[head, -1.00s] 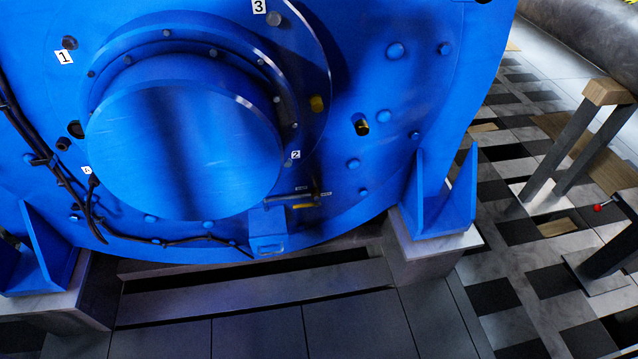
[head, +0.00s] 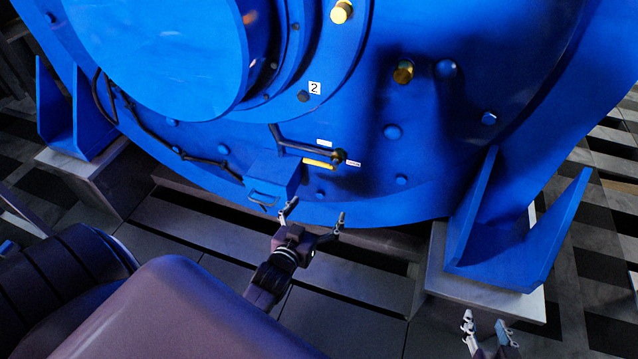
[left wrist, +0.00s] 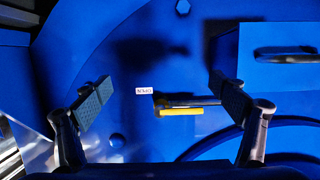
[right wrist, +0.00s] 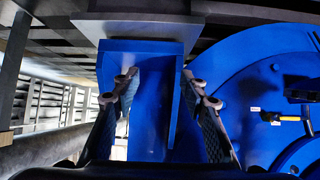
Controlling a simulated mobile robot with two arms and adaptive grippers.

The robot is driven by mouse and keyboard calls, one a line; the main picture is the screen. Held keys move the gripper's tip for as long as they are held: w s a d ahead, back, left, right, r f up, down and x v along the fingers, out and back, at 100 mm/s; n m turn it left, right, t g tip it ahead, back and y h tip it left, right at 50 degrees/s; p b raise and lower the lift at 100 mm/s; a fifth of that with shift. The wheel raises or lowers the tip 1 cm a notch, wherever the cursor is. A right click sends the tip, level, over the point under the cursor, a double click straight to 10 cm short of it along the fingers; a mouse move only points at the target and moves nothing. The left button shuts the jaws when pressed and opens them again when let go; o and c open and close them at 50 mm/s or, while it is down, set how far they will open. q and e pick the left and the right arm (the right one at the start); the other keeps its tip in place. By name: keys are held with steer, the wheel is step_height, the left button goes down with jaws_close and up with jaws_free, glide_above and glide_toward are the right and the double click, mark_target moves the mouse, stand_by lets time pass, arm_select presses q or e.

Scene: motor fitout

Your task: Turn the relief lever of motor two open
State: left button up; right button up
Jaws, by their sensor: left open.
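The relief lever (head: 300,148) is a dark bar on the lower part of the blue motor face (head: 430,160). It runs left from its pivot, with its end bent up, above a yellow strip (head: 318,163). In the left wrist view the lever (left wrist: 190,101) lies across the gap between the fingers; its far end is hidden by the right finger. A label reading OPEN (left wrist: 144,91) shows beside the pivot. My left gripper (head: 313,218) is open and empty, below the lever in the head view. My right gripper (head: 487,325) is open and empty at lower right.
A blue box with a handle (head: 272,178) sits just left of the lever. A blue bracket (head: 515,245) on a pale plinth stands at right; it shows between my right fingers (right wrist: 150,110). A number 2 label (head: 314,88) and bolts are above. A dark cable (head: 150,138) runs at left.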

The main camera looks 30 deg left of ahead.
mark_target(318, 163)
arm_select(q)
steer(key=w+a+r+t+y+b, duration=0.2)
steer(key=a+r+b, duration=0.15)
steer(key=r, duration=0.45)
steer(key=shift+n+t+h, duration=0.3)
steer(key=x, duration=0.2)
steer(key=b+x, duration=0.1)
steer(key=x, duration=0.3)
steer(key=shift+w+a+f, duration=0.15)
steer(key=shift+a+f, duration=0.05)
steer(key=shift+f, duration=0.1)
steer(key=shift+w, duration=0.35)
arm_select(e)
steer(key=w+a+r+t+y, duration=0.1)
steer(key=r+t, duration=0.2)
steer(key=r, duration=0.6)
steer(key=w+a+r+t+y, duration=0.1)
steer(key=r+t, duration=0.3)
steer(key=r, duration=0.5)
steer(key=shift+w+a+r, duration=0.2)
steer(key=shift+w+r, duration=0.1)
steer(key=shift+w, duration=0.2)
arm_select(q)
steer(key=shift+a+r, duration=0.1)
steer(key=c, duration=1.6)
arm_select(e)
steer(key=shift+d, duration=0.1)
